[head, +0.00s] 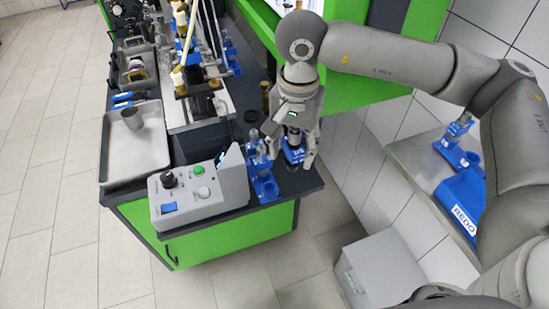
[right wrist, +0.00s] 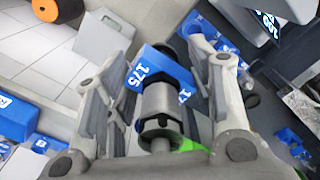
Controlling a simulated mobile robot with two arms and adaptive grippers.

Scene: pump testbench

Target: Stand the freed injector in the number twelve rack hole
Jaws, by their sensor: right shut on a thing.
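My right gripper (head: 289,148) is over the near right corner of the bench, pointing down. It also shows in the right wrist view (right wrist: 162,68), shut on the injector (right wrist: 160,100), a silver and black cylinder with a blue tag (right wrist: 155,70) reading 175. In the head view the injector's blue tag (head: 293,154) shows between the fingers. A blue rack (head: 264,187) stands on the bench just left of the gripper, with an upright piece in it. Hole numbers are too small to read, so I cannot tell which hole is twelve. My left gripper is not in view.
A grey control box (head: 200,188) with a green button stands left of the blue rack. A metal tray (head: 118,160) with a cup lies further left. A blue REDO bin (head: 462,200) stands on a side table at right. A white box (head: 375,275) is on the floor.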

